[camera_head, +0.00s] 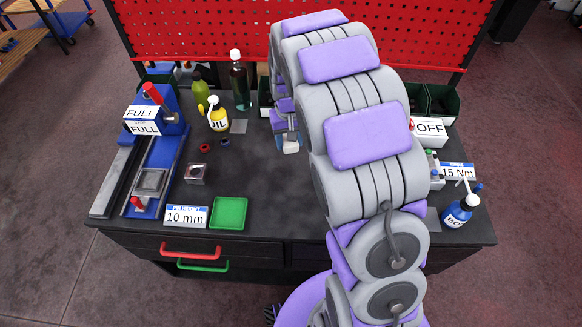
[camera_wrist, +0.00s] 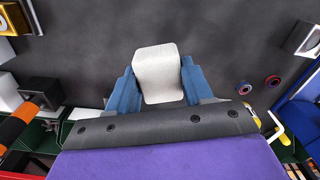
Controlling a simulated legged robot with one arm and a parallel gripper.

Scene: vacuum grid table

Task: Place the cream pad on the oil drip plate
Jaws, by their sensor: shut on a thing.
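My gripper (camera_wrist: 158,84) is shut on the cream pad (camera_wrist: 158,66), a pale block with rounded edges held between the blue fingers. In the head view my gripper (camera_head: 288,137) is low over the middle of the table, with the pale end of the pad (camera_head: 291,148) showing below it. I cannot tell whether the pad touches the table. A small grey plate (camera_head: 239,127), seemingly the oil drip plate, lies flat beside the yellow oil bottle (camera_head: 218,117), left of my gripper. I cannot make out this plate in the wrist view.
A red ring (camera_head: 204,148) and a dark blue ring (camera_head: 225,142) lie left of my gripper. A green tray (camera_head: 229,212) is at the front. A dark bottle (camera_head: 240,82) stands behind the plate. The table (camera_head: 262,185) is clear between tray and gripper.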

